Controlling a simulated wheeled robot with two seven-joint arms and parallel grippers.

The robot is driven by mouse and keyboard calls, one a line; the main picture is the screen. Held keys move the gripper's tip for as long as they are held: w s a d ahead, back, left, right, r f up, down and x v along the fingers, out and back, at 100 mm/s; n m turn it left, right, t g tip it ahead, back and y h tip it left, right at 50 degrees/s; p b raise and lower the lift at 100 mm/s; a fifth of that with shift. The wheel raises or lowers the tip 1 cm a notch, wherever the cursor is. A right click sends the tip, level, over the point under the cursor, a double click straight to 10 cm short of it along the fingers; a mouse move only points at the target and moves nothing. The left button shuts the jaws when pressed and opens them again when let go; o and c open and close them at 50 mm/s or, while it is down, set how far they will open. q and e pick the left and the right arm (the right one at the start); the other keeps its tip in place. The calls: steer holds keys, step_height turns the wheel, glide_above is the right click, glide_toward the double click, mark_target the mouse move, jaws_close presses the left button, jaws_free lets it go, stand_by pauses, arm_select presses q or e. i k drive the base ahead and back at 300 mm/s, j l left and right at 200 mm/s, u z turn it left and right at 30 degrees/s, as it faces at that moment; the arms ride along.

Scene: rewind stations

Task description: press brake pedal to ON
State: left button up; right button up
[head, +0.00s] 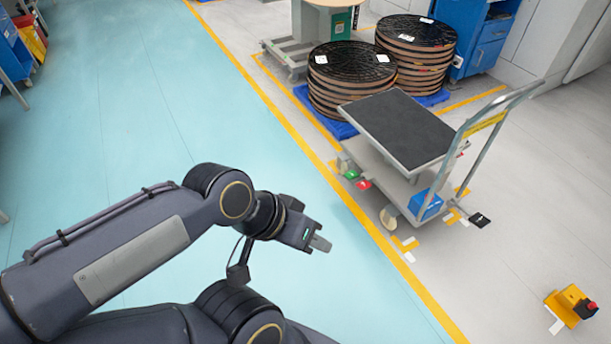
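A platform cart (403,128) with a dark mat and a tubular push handle stands right of the yellow floor line. Low at its left corner are a small green pedal-like tab (351,174) and a red one (364,184). Which of them is pressed down is too small to tell. My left gripper (320,244) is left of the cart, over the teal floor, apart from the tabs and holding nothing that I can see. Its fingers overlap in this view, so their opening is unclear. My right gripper is out of view.
Stacks of black-topped round reels (352,62) stand on blue pallets behind the cart. A blue box (425,204) sits on the cart's near end. A yellow unit with a red button (572,306) is on the floor at lower right. The teal floor is mostly clear.

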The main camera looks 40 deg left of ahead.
mark_target(360, 182)
steer(key=u, duration=0.85)
steer(key=i+l+u, duration=0.15)
steer(key=i, duration=1.75)
